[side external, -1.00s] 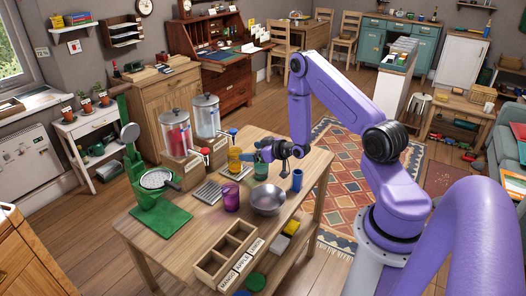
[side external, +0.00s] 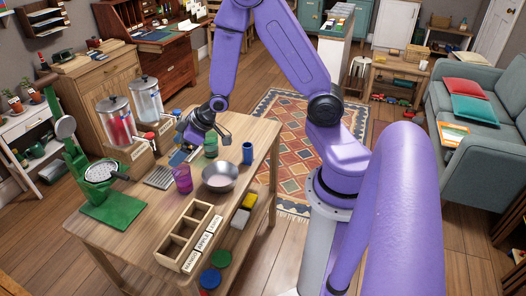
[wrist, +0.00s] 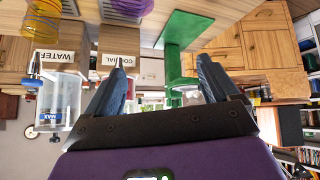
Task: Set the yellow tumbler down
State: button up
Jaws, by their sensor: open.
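The yellow tumbler (wrist: 42,18) shows at the top left of the upside-down wrist view, near the dispenser labelled WATER. It appears to stand on the table, outside my fingers. In the side view my gripper hides it, or nearly so. My gripper (side external: 184,154) is low over the table near the dispensers, tilted. In the wrist view its two fingers (wrist: 161,62) are apart with nothing held between them.
A purple tumbler (side external: 183,179), green tumbler (side external: 211,146), blue tumbler (side external: 247,153) and metal bowl (side external: 220,176) stand close by. Two drink dispensers (side external: 117,122) are behind. A green press-like stand (side external: 107,210) is left; a wooden label box (side external: 182,237) is in front.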

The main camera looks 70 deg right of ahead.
jog(key=s+a+r+n+g+h, duration=0.1)
jog(key=s+a+r+n+g, duration=0.3)
jog(key=s, duration=0.6)
jog(key=s+a+r+n+g, duration=0.1)
jog(key=s+a+r+g, duration=0.1)
jog(key=s+a+r, duration=0.6)
jog(key=s+d+n+g+h, duration=0.1)
jog(key=s+d, duration=0.3)
jog(key=s, duration=0.6)
jog(key=shift+s+d+n+g, duration=0.3)
jog(key=shift+d+n, duration=0.05)
jog(key=shift+n, duration=0.15)
